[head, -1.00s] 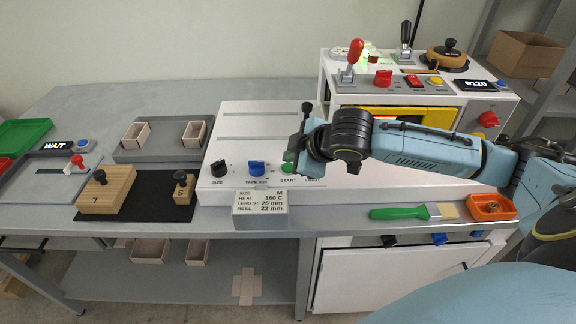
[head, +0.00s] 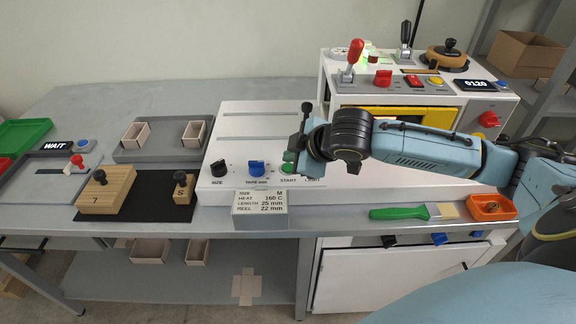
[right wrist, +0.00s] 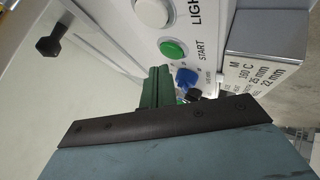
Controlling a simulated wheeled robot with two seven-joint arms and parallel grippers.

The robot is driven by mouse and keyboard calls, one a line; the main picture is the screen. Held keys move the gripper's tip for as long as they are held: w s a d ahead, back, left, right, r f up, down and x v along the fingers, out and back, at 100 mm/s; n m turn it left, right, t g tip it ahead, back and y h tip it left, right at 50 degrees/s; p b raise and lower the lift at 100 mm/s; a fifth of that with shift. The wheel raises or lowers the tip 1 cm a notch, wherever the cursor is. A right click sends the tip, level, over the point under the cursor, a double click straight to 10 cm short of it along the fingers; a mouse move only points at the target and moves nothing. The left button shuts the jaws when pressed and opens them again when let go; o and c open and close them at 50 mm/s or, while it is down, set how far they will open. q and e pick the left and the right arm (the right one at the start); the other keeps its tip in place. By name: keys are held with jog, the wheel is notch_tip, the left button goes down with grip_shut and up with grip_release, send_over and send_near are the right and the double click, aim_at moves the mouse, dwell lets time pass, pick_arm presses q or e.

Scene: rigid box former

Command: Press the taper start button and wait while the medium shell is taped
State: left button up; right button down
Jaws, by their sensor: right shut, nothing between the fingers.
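The taper is a white machine (head: 225,150) with a sloped control face. Its green START button (head: 288,168) shows beside the right gripper, and in the right wrist view (right wrist: 172,49) it shows uncovered just beyond the fingertips. My right gripper (head: 294,160) is shut and empty, its green fingers (right wrist: 157,82) pointing toward the button; I cannot tell whether they touch. A white LIGHT button (right wrist: 152,13) sits next to START. Two open wooden shells, one at left (head: 135,135) and one at right (head: 194,133), stand on a grey tray; their sizes are unclear. My left gripper is out of view.
A black size knob (head: 220,168) and blue tape knob (head: 257,168) sit left of START. A label block (head: 260,210) reads M, 160 C, 25 mm, 22 mm. A green-handled brush (head: 400,213) and an orange tray (head: 491,207) lie at the right front. A WAIT display (head: 57,146) stands left.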

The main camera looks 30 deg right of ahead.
jog(key=shift+f, duration=0.1)
jog(key=shift+f, duration=0.3)
jog(key=shift+f, duration=0.5)
dwell(0.7)
jog(key=shift+p, duration=0.35)
jog(key=shift+r+p, duration=0.9)
jog(key=shift+p, duration=0.3)
